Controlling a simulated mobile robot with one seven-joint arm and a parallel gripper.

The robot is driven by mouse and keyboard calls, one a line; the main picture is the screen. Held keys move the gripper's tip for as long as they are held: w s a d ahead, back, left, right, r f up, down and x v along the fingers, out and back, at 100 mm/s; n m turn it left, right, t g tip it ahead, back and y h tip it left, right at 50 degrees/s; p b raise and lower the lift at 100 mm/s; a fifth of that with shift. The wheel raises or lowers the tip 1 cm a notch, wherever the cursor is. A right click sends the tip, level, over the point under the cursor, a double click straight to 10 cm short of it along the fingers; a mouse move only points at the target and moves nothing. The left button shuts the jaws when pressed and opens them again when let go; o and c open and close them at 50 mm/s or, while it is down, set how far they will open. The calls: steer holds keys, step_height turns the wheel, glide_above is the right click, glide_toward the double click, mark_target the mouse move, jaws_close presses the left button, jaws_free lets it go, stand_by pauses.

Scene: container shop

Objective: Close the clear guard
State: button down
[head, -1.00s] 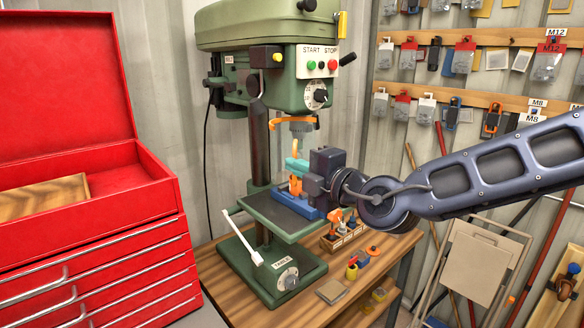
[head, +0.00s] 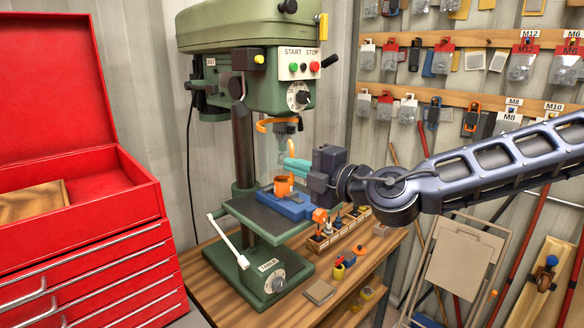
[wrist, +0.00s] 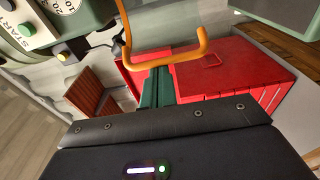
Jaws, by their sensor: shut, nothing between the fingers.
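The green drill press (head: 243,45) stands on the wooden bench. Its guard shows as an orange curved frame (head: 266,125) around the chuck; its clear panel is hard to make out in the head view. In the wrist view an orange bar (wrist: 165,62) of the guard crosses just ahead of my gripper. My gripper (head: 288,164), with teal fingers, is shut and empty, level between the chuck and the vise. I cannot tell whether it touches the guard.
A blue vise (head: 285,207) with an orange part (head: 284,185) sits on the press table below my gripper. A white lever (head: 228,240) sticks out at left. A red tool chest (head: 95,250) stands left. A small-tool rack (head: 345,234) is at the bench's right.

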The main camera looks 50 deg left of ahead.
steer(key=w+a+n+g+h, duration=0.4)
steer(key=w+n+g+h, duration=0.3)
steer(key=w, duration=0.3)
steer(key=w+a+n+g+h, duration=0.5)
steer(key=w+n+g+h, duration=0.2)
steer(key=w, duration=0.4)
steer(key=shift+r+g, duration=0.15)
steer(key=shift+g, duration=0.75)
stand_by(1.2)
steer(key=shift+d+r, duration=0.1)
steer(key=shift+d, duration=0.05)
stand_by(0.3)
steer(key=shift+d, duration=2)
steer(key=w+a, duration=0.1)
steer(key=w, duration=0.7)
steer(key=shift+w+a+f, duration=0.25)
steer(key=shift+w, duration=0.15)
